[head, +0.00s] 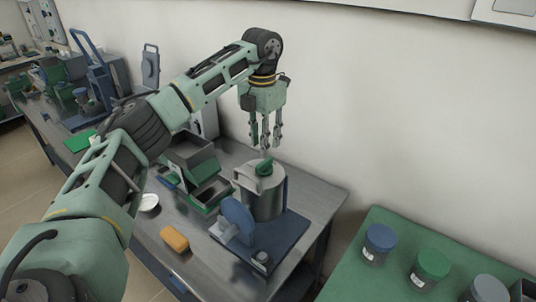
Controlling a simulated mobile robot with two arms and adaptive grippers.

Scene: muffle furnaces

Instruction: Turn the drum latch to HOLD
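A grey metal drum (264,200) stands upright on a dark blue base plate (285,250) near the right end of the steel bench. A green latch (265,168) sits on top of the drum, and a pale handle stands at its left side. Any HOLD marking is too small to read. My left gripper (265,143) points down just above the green latch. Its slim fingers hang apart with nothing visible between them, and they appear not to touch the latch. My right gripper is not in view.
A blue disc (237,216) stands upright at the drum's front left. An open grey-green box (195,165), a white dish (149,202) and an orange block (174,239) lie further left. Lidded jars (379,243) stand on a green table to the right. A wall is behind.

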